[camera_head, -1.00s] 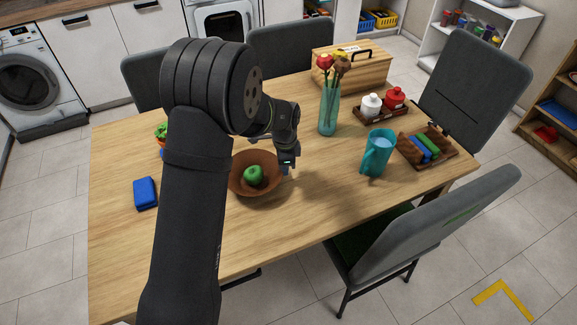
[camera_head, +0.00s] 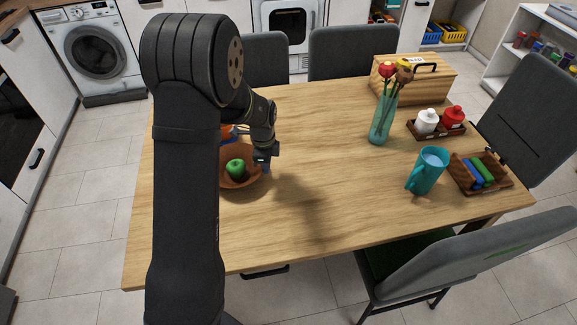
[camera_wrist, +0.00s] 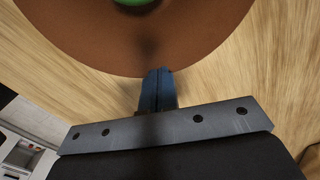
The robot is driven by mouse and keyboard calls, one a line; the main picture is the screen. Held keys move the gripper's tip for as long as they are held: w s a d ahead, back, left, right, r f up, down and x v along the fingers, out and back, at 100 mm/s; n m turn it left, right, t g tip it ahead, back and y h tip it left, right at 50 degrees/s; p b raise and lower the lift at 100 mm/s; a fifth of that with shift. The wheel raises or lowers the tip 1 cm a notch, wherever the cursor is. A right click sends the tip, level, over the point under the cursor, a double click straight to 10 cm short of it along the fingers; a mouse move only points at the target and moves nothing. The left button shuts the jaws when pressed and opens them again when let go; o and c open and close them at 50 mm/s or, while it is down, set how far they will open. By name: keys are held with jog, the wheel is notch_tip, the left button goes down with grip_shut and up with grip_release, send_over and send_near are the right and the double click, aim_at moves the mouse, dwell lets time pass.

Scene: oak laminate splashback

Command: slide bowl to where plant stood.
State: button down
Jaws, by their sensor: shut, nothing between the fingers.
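The brown bowl (camera_head: 236,183) stands upright on the table with a green apple (camera_head: 235,168) in it. My arm hides the bowl's left part. My gripper (camera_head: 263,167) is shut and empty, pointing down at the bowl's right side. In the wrist view its blue fingers (camera_wrist: 158,88) are together, with their tips at the outer rim of the bowl (camera_wrist: 150,50); they look to be touching it. An orange and blue thing (camera_head: 227,132) shows just behind the bowl, mostly hidden by my arm. I cannot tell whether it is the plant's pot.
The wooden table (camera_head: 320,200) is clear right of the bowl. Farther right are a teal vase (camera_head: 381,122) with flowers, a teal pitcher (camera_head: 427,172), a tray with two jars (camera_head: 437,130), a wooden box (camera_head: 415,82) and a tray with coloured blocks (camera_head: 480,175). Chairs surround the table.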

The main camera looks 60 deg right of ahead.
jog(key=shift+w+a, duration=0.4)
jog(key=shift+w, duration=0.3)
jog(key=shift+s+d, duration=0.25)
jog(key=shift+s, duration=0.2)
jog(key=s, duration=0.1)
jog(key=s+d, duration=0.1)
jog(key=s, duration=0.1)
jog(key=shift+d, duration=0.3)
notch_tip(320, 180, up, 10)
jog(key=shift+w, duration=0.15)
jog(key=shift+a+f, duration=0.1)
